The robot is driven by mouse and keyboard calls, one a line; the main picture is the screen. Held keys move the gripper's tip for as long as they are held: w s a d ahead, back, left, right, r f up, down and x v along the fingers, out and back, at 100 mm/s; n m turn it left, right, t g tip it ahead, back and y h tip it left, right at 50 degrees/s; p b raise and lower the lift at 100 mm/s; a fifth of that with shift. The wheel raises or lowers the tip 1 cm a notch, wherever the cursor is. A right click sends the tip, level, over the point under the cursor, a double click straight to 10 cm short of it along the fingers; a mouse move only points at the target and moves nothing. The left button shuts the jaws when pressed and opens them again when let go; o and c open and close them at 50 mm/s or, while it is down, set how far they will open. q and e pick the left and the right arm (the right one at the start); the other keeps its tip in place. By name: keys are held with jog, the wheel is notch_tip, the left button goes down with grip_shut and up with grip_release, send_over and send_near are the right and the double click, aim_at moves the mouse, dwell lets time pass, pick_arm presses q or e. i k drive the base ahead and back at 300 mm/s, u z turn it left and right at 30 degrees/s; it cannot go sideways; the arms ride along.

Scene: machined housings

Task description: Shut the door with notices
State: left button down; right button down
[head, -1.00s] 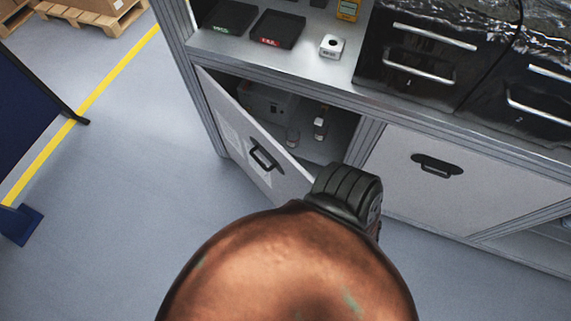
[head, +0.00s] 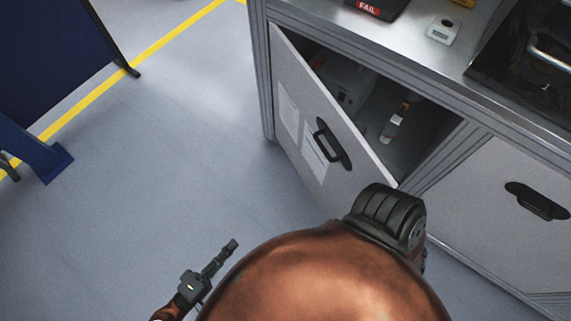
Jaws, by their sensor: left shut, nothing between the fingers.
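The door with notices (head: 300,95) is a light grey cabinet door with white sheets on its face and a black handle (head: 331,143). It stands partly open, hinged at its left side, its free edge swung out toward me. My left gripper (head: 222,258) shows at the lower left, over the floor. It is shut and empty, left of and apart from the door. My right gripper is not in view. A large copper-coloured rounded part and a dark ribbed part, which are mine, fill the bottom middle and cover the area near the door's lower free corner.
Inside the open cabinet (head: 437,125) are a bottle (head: 392,125) and a pale box. A second door (head: 490,205) to the right is closed. A bench top with a FAIL tray (head: 372,8) is above. A blue panel (head: 55,60) stands at left; the floor between is clear.

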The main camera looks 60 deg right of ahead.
aim_at(333, 159)
jog(key=u, duration=0.15)
jog(key=k, duration=0.75)
jog(key=z, duration=0.95)
jog(key=i, duration=0.5)
